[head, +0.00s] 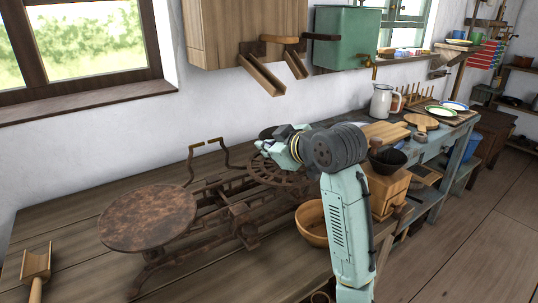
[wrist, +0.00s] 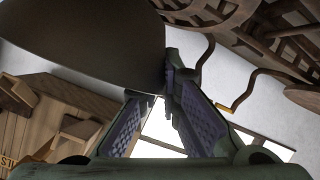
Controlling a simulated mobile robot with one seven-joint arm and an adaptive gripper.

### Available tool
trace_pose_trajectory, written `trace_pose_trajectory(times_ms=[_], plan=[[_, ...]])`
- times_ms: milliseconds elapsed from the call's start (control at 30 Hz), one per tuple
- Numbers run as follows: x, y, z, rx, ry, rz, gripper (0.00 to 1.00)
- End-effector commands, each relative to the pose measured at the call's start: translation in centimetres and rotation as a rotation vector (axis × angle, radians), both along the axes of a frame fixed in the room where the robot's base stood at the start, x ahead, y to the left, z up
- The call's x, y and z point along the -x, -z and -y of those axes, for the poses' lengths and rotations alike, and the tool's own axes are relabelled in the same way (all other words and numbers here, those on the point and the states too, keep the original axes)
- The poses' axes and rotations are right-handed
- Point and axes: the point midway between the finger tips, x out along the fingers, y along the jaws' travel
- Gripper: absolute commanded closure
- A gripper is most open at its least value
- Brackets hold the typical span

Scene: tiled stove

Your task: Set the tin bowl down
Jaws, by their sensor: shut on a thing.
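The tin bowl (wrist: 80,45) is a dark, smooth curved shape filling the upper left of the wrist view. My gripper (wrist: 162,92) is shut on its edge, with one ridged finger on each side. In the head view my gripper (head: 274,148) is above the right, spoked end of a rusty balance scale (head: 240,205). A small dark piece beside it, likely the tin bowl (head: 267,132), shows at its far side; most of it is hidden by my wrist. I cannot tell whether it touches the scale.
The scale's round rusty plate (head: 150,218) is at left. A wooden scoop (head: 36,268) lies at the front left. A wooden bowl (head: 311,222) and a grinder with a black hopper (head: 388,160) stand right of the scale. The bench's front middle (head: 235,278) is clear.

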Motion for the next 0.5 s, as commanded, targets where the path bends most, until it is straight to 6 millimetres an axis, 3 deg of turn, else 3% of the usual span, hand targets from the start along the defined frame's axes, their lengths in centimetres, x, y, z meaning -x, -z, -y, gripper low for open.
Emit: trace_pose_trajectory(times_ms=[167,500], plan=[[0.0,2.3,0.0,-0.002,0.001,-0.001,1.0],[0.0,2.7,0.0,-0.001,0.0,0.001,1.0]])
